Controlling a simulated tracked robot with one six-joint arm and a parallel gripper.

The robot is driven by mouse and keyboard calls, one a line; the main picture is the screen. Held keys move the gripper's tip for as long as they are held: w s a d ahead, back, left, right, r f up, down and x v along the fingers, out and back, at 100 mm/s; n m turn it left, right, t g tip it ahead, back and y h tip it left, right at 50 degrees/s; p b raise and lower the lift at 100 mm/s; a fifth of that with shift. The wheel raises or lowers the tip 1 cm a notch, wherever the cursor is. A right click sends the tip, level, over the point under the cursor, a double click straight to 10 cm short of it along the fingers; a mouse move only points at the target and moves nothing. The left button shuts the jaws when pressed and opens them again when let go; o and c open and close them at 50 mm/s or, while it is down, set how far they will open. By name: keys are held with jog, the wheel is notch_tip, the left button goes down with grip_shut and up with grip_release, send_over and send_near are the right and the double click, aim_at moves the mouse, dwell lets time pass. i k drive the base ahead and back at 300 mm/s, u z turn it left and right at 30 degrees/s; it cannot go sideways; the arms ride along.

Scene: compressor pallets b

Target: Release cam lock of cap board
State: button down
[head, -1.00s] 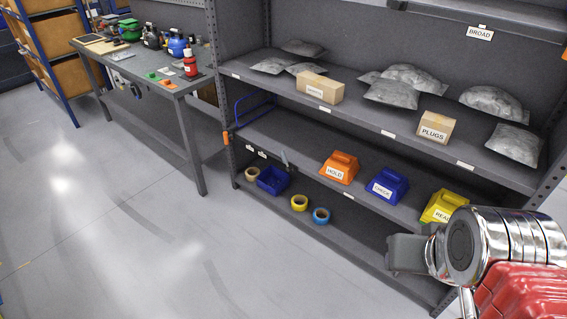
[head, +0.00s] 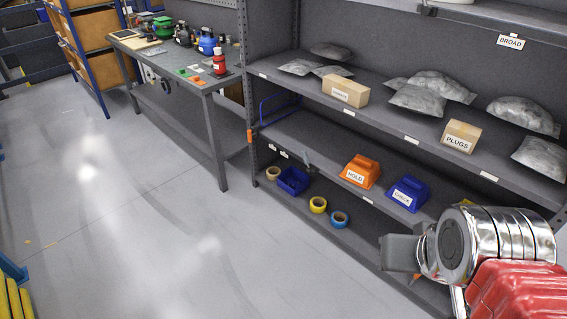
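No cap board or cam lock can be made out in the head view. Part of my arm, with chrome, red and grey parts, fills the lower right corner in front of the shelf. No gripper fingers can be made out, so I cannot see whether my gripper holds anything.
A grey shelf unit (head: 395,132) holds bags, cartons including a PLUGS box (head: 460,137), an orange HOLD block (head: 361,171) and a blue block (head: 408,194). A workbench (head: 165,57) stands left. Yellow bars (head: 14,298) lie lower left. The floor between is clear.

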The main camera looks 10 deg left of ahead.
aim_at(306, 161)
jog(key=u, duration=2.05)
jog(key=i, duration=2.5)
jog(key=z, duration=0.05)
